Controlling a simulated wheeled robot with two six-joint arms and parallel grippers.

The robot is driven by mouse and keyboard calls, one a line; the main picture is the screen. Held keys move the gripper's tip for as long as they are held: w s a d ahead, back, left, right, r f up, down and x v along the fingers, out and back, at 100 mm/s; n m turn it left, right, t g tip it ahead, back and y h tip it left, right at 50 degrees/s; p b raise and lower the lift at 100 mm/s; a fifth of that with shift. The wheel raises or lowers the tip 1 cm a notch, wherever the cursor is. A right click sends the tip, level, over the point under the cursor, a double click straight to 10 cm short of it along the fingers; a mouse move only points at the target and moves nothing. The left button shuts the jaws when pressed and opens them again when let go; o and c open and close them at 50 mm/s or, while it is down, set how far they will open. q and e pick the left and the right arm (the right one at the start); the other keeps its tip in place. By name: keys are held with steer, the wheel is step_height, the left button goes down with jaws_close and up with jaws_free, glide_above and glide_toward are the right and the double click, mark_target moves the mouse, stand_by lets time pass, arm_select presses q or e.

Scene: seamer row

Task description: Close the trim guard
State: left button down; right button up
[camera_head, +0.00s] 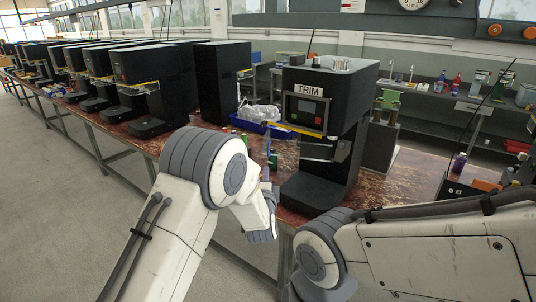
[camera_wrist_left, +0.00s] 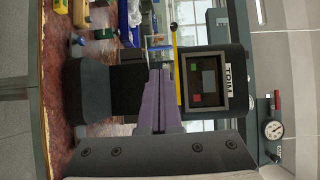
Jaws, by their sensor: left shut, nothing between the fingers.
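The black TRIM machine (camera_head: 325,100) stands right of centre on the bench in the head view, with a small screen. A yellow bar (camera_head: 290,130), which looks like the edge of its trim guard, juts out to the left below the screen. A grey plate (camera_head: 320,150) shows under it. In the left wrist view the machine lies sideways, and the yellow bar (camera_wrist_left: 177,72) runs beside the screen (camera_wrist_left: 208,79). My left gripper (camera_head: 267,146) is shut and empty at the machine's left front. Its purple fingers (camera_wrist_left: 160,88) appear close to the bar; contact cannot be told. My right gripper is out of view.
A row of similar black machines (camera_head: 135,80) runs to the left on the bench. A blue bin (camera_head: 258,127) with clear bags stands behind my left gripper. Small coloured items lie beside the TRIM machine. The floor (camera_head: 60,200) at left is clear.

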arm_select(q)
steer(key=p, duration=0.4)
glide_toward(268, 151)
steer(key=w, duration=0.5)
steer(key=shift+r, duration=0.1)
steer(key=shift+w+d, duration=0.1)
steer(key=shift+w, duration=0.8)
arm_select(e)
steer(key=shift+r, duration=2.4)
